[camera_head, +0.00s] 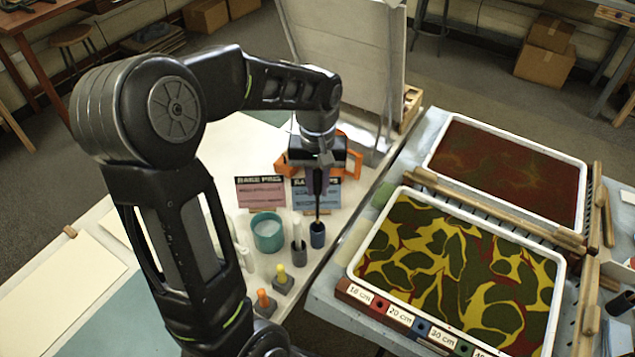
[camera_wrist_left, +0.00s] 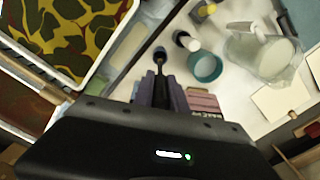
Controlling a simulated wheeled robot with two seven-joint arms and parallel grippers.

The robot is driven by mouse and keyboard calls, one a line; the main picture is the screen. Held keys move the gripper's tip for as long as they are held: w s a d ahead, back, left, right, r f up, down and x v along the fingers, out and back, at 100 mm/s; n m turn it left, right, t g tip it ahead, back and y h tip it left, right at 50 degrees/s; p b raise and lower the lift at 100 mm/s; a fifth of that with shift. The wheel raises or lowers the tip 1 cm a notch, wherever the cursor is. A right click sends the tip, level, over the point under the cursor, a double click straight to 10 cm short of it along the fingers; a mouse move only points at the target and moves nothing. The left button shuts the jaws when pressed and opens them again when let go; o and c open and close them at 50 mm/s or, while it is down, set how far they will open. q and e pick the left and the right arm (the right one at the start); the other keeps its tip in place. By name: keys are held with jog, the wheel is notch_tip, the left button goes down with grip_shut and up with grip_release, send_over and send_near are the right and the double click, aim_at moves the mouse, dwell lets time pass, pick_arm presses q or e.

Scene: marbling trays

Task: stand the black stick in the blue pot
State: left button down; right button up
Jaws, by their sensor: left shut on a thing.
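My left gripper (camera_head: 318,188) points down over the table and is shut on the black stick (camera_head: 318,210), which hangs about upright below the fingers. The stick also shows between the fingers in the left wrist view (camera_wrist_left: 160,72). The small dark blue pot (camera_head: 317,238) stands on the white table directly under the stick. The stick's lower end is at the pot's mouth; I cannot tell how far inside it is. In the wrist view the pot (camera_wrist_left: 159,53) is partly hidden by the stick. My right gripper is not in view.
Orange-topped (camera_head: 264,304) and yellow-topped (camera_head: 282,282) holders are nearer. Two cards (camera_head: 261,194) stand behind. A marbled yellow tray (camera_head: 357,262) lies to the right.

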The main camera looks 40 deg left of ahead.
pick_arm(q)
jog(key=shift+f+b, duration=2.6)
jog(key=shift+f, duration=1.1)
jog(key=c, duration=0.8)
grip_release()
jog(key=shift+r, duration=0.1)
notch_tip(320, 180, up, 8)
jog(key=shift+f, duration=0.2)
